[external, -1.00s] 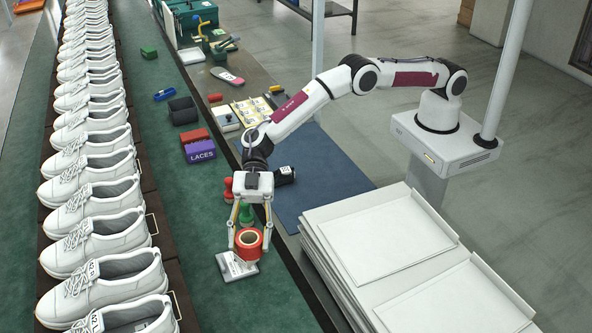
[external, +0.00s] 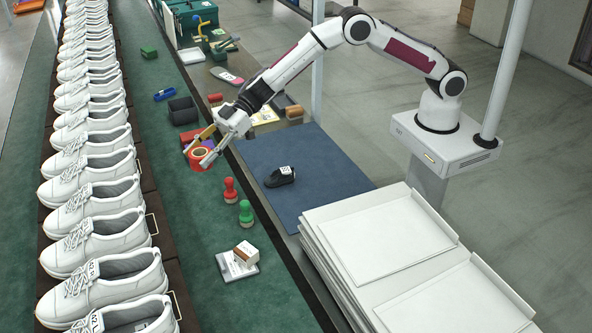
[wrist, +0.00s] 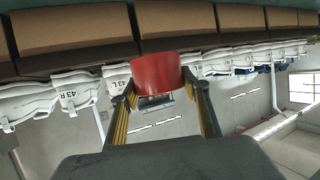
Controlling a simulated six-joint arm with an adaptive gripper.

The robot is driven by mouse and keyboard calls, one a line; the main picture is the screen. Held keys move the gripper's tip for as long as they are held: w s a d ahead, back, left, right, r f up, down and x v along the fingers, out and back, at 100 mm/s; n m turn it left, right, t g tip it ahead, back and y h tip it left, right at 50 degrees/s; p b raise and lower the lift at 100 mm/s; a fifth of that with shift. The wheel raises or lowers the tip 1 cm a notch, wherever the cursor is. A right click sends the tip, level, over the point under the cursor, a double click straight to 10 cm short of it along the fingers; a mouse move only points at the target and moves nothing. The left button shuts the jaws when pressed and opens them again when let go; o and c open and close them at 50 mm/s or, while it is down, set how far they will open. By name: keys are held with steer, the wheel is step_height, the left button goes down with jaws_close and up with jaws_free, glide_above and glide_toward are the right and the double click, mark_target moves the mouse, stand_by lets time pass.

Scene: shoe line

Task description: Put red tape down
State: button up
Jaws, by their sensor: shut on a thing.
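The red tape (external: 199,160) is a red roll with a pale core, held between the fingertips of my gripper (external: 199,154). In the external view the tape is in front of the purple laces box, which it and the fingers mostly hide. I cannot tell whether the tape touches the box or the green surface. In the wrist view the red tape (wrist: 157,72) sits between the two yellow-sided fingers.
A red stamp (external: 230,191) and a green stamp (external: 246,212) stand near a white-and-brown block (external: 246,248) on a pad. A black bin (external: 182,110) lies beyond. White shoes (external: 92,189) line the left. The green surface between is clear.

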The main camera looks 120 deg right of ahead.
steer(key=s+d+f+m+h, duration=0.2)
steer(key=s+d+f, duration=0.1)
steer(key=d, duration=0.3)
steer(key=s+d+f+m+t+h, duration=0.1)
steer(key=s+d+f+m+h, duration=0.1)
steer(key=d, duration=0.5)
step_height(320, 180, down, 2)
steer(key=shift+s+h, duration=0.5)
steer(key=shift+s, duration=0.3)
steer(key=shift+f, duration=0.15)
steer(key=shift+f, duration=3)
steer(key=shift+f, duration=1.85)
steer(key=shift+f, duration=0.15)
